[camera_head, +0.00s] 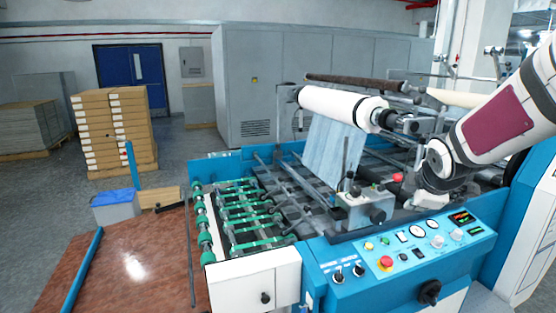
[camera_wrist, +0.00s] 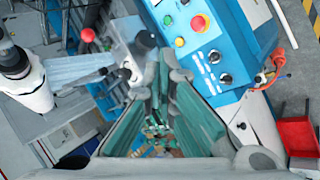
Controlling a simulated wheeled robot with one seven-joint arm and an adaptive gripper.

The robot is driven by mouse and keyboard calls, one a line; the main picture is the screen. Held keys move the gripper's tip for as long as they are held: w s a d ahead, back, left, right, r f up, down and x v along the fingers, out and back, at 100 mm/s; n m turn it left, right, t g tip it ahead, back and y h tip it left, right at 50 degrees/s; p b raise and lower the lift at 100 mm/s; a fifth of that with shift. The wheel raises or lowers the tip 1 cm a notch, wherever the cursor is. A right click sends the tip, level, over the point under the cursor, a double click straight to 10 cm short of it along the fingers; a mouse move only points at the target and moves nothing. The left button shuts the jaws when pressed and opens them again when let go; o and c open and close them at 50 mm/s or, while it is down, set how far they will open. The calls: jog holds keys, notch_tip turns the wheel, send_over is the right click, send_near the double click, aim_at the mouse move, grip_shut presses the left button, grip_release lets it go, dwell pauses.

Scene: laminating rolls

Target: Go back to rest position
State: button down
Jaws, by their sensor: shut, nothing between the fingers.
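My gripper (camera_wrist: 165,72) is in the wrist view, its two fingers with green inner pads meeting at the tips. It is shut and empty, in front of the laminating machine. In the head view my arm comes in from the right and its end hangs over the machine beside the control panel (camera_head: 410,247); the fingertips cannot be made out there. The control panel also shows in the wrist view (camera_wrist: 208,45), to the right of the fingers. A white roll (camera_head: 340,106) with film hanging from it sits on the machine; it shows at the left of the wrist view (camera_wrist: 28,85).
A red knob (camera_head: 397,177) stands close to my arm's end; it also shows in the wrist view (camera_wrist: 87,35). A dark roller (camera_head: 355,82) lies behind the white roll. Stacked boxes (camera_head: 112,130) stand at the back left. A red bin (camera_wrist: 298,135) is at the right.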

jog(key=s+a+r+m+g+y, duration=0.1)
jog(key=s+a+m, duration=0.3)
jog(key=s, duration=0.6)
jog(key=s+a+r+m, duration=0.1)
jog(key=s+a+m, duration=0.3)
jog(key=s, duration=0.6)
jog(key=s+a+r+m+g+y, duration=0.1)
jog(key=s+a+m, duration=0.4)
jog(key=s, duration=0.5)
jog(key=shift+r+m+g+y, duration=0.3)
jog(key=shift+r+m, duration=0.1)
jog(key=shift+r, duration=0.15)
jog(key=shift+a, duration=0.2)
